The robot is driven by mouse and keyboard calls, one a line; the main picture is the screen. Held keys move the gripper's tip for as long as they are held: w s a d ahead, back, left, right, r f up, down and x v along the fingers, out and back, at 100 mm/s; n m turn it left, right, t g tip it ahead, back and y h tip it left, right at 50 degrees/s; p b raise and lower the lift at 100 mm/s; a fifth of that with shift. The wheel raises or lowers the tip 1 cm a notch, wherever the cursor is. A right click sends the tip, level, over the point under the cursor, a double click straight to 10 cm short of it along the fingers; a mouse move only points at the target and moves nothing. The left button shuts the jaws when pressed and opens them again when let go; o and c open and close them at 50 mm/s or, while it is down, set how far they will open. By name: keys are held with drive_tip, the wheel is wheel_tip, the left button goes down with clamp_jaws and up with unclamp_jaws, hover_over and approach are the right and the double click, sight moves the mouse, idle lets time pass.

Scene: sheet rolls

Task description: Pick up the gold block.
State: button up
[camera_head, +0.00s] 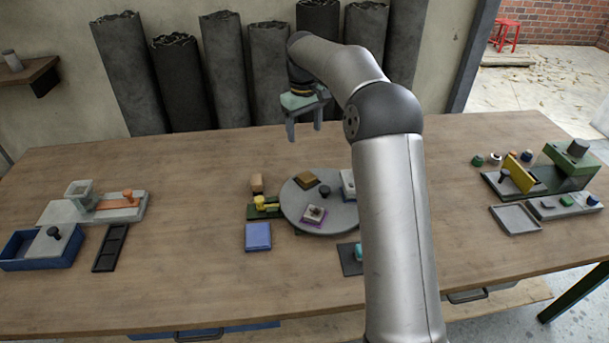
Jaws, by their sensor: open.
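A brownish-gold block (306,180) lies on the back part of the round grey turntable (336,219), and I take it for the gold block. A smaller tan block (257,183) stands just left of the turntable, at the back of a green fixture. My gripper (305,131) is open and empty, with its fingers pointing down. It is raised near the table's back edge, above and apart from the gold block in the picture. Nothing hides the gold block.
The turntable also carries a dark knob (325,191), a purple-edged piece (313,214) and a white piece (348,182) partly behind my arm. A yellow-handled green fixture (266,206) and a blue square block (258,237) sit left. Fixtures stand at both table ends.

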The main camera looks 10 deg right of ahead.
drive_tip(key=w+d+f, duration=0.1)
drive_tip(key=w, duration=0.1)
hover_over(307, 176)
drive_tip(key=f, duration=1.1)
drive_tip(key=shift+w+f+p, duration=0.1)
drive_tip(key=shift+w+p, duration=0.1)
drive_tip(key=shift+p, duration=0.1)
drive_tip(key=shift+s+f+p, duration=0.2)
drive_tip(key=shift+f+p, duration=0.45)
drive_tip(key=shift+f, duration=2.55)
drive_tip(key=c, duration=1.3)
